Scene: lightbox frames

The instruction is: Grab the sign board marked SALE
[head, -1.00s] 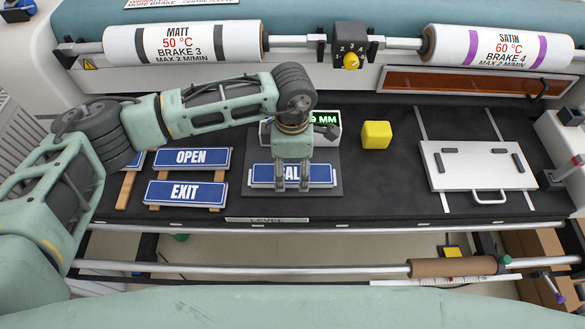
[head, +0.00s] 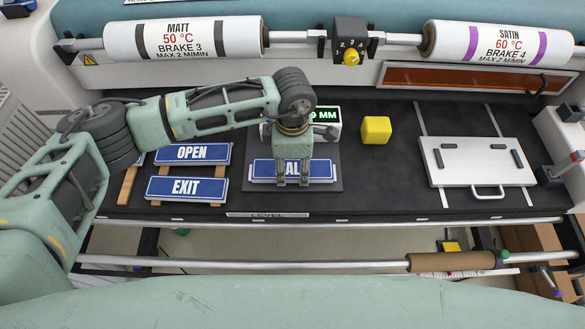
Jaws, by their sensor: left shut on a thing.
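The blue sign board with a white border (head: 322,170) lies on a dark square plate in front of a green-lit display. Only the letters "AL" show clearly on it; the rest of its word is hidden behind my gripper. My left gripper (head: 293,180) points down over the middle of this sign and is shut on it. The sign appears to be at the plate, and I cannot tell whether it is lifted. My right gripper is not in view.
Blue OPEN (head: 192,153) and EXIT (head: 187,189) signs lie on wooden strips to the left. A yellow cube (head: 376,130) and a white plate with a handle (head: 478,163) are to the right. The display (head: 327,118) stands close behind the gripper. Dark bed is free between cube and white plate.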

